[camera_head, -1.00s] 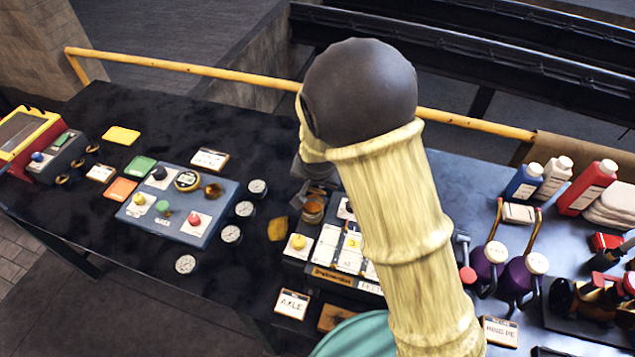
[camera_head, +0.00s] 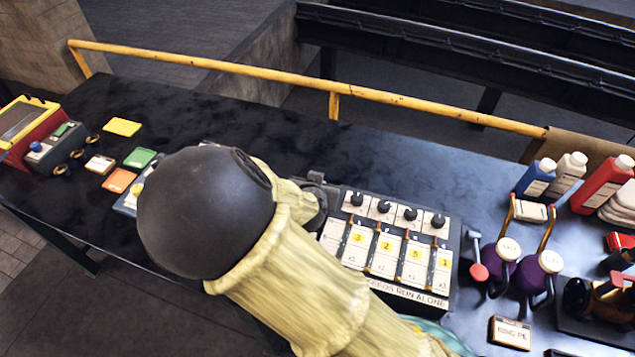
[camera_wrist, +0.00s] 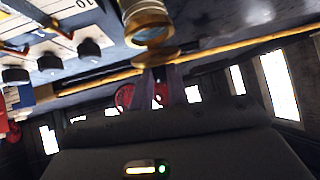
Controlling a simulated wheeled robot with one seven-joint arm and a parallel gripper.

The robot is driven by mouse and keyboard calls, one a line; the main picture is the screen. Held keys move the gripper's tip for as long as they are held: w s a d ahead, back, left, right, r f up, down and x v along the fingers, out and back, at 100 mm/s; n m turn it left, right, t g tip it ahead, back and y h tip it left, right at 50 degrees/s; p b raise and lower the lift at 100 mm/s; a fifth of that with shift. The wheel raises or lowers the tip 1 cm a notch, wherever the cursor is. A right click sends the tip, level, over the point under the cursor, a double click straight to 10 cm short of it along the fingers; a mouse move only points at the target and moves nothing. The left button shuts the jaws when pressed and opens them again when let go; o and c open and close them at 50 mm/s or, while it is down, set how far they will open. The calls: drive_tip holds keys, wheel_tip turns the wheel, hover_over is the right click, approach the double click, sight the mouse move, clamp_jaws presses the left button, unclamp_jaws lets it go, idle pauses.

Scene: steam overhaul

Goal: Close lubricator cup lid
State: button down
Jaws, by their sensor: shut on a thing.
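In the wrist view a brass lubricator cup (camera_wrist: 146,14) hangs at the top centre, its round mouth showing a bluish inside. A brass disc-like lid (camera_wrist: 156,57) stands apart from the mouth along most of its edge, so the cup looks open. My gripper (camera_wrist: 158,72) has its two grey fingers close together at the lid, shut on it as far as I can see. The exact contact is small and blurred. In the head view my arm hides the cup, the lid and the fingertips.
A panel with black knobs and numbered cards (camera_head: 388,250) stands right of my arm. Oil cans (camera_head: 500,265) and bottles (camera_head: 600,185) are farther right. A yellow rail (camera_head: 260,80) runs behind the table. Coloured cards (camera_head: 122,127) lie left; the table behind my arm is clear.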

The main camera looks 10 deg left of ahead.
drive_tip(key=shift+s+a+f+t+b, duration=0.1)
drive_tip(key=shift+s+f+t+b, duration=0.5)
drive_tip(key=shift+f+t+b, duration=0.45)
drive_tip(key=shift+s+f+n+t+b, duration=0.15)
drive_tip(key=shift+s+t+b, duration=0.1)
drive_tip(key=shift+t+b, duration=0.5)
drive_tip(key=shift+s+f+n+t+b, duration=0.1)
drive_tip(key=shift+s+n+t+b, duration=0.1)
drive_tip(key=shift+t+b, duration=0.5)
drive_tip(key=c, duration=1.4)
unclamp_jaws()
drive_tip(key=shift+a, duration=0.1)
drive_tip(key=shift+o, duration=0.2)
drive_tip(key=shift+r, duration=0.1)
